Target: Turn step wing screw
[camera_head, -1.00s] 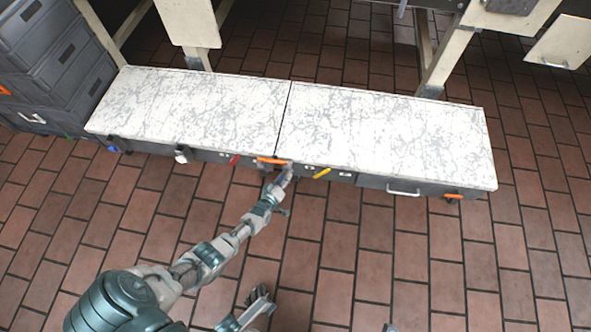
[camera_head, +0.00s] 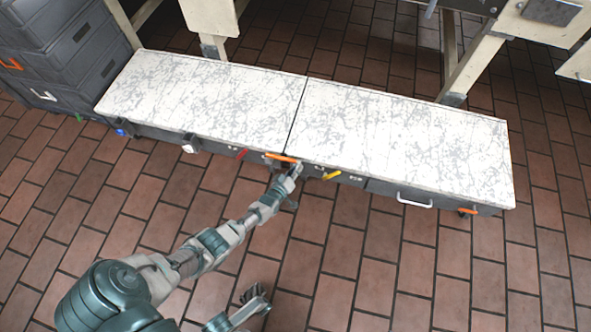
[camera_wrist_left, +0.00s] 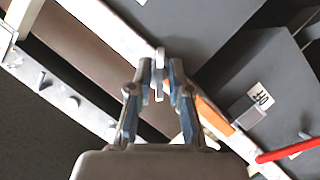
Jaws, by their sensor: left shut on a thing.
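The step (camera_head: 400,135) is a long, low unit with a white-and-grey marbled top and a dark front. My left gripper (camera_head: 292,172) is at its front edge, near the middle seam. In the left wrist view, my left gripper (camera_wrist_left: 160,72) is shut on a small light-grey piece, the wing screw (camera_wrist_left: 159,88), between its fingertips. Most of the screw is hidden by the fingers, and its turn angle cannot be told. In the head view the hand covers it. A grey part of mine, seemingly the right gripper (camera_head: 254,298), is low in the picture, away from the step; its jaws are unclear.
An orange handle (camera_head: 280,158) is close beside my left gripper, with a red handle (camera_head: 241,154) to its left and a yellow handle (camera_head: 332,176) to its right. Dark crates (camera_head: 60,50) stand at the left. The brick floor (camera_head: 370,260) in front is clear.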

